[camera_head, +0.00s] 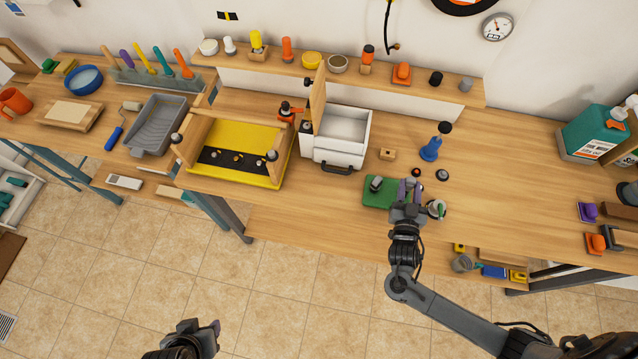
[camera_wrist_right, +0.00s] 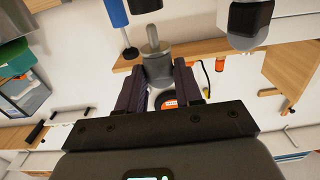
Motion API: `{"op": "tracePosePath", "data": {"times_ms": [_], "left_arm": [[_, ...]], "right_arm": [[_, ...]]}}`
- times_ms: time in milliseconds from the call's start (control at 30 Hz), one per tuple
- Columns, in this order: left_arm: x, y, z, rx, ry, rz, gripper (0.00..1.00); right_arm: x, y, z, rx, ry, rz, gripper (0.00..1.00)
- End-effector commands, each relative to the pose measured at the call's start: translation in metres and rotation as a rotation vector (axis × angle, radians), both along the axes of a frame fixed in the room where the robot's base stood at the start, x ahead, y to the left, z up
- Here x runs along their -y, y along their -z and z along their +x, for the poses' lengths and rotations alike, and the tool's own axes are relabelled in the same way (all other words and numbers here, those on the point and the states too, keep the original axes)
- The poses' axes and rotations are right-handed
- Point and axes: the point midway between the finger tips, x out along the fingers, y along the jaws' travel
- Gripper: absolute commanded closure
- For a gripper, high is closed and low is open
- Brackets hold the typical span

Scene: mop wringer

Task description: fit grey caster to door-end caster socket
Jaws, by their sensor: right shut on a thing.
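My right gripper (camera_head: 410,190) is above the right part of the green mat (camera_head: 374,199). In the right wrist view its dark fingers (camera_wrist_right: 158,92) are shut on a grey caster (camera_wrist_right: 157,66), whose metal stem points up in that picture. The held caster is hard to make out in the head view. A grey and black caster-like piece (camera_head: 376,184) stands on the mat, left of the gripper; another grey piece (camera_head: 436,209) is just right of it. My left gripper (camera_head: 192,338) is low, over the floor; its fingers are unclear. I cannot tell which opening is the door-end caster socket.
A white box (camera_head: 340,146) with an upright wooden panel (camera_head: 318,98) stands left of the mat. Left of it is a yellow tray (camera_head: 236,134) with wooden posts. A blue tool (camera_head: 431,149) stands behind the mat. The bench right of the mat is mostly clear.

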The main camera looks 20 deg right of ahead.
Motion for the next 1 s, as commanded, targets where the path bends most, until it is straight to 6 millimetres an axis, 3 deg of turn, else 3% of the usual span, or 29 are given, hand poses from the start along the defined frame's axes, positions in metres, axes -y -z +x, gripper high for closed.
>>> {"op": "tracePosePath", "data": {"times_ms": [1000], "left_arm": [[0.003,0.020,0.000,-0.001,-0.008,-0.012,0.57]], "right_arm": [[0.000,0.026,0.000,0.000,0.000,0.000,0.94]]}}
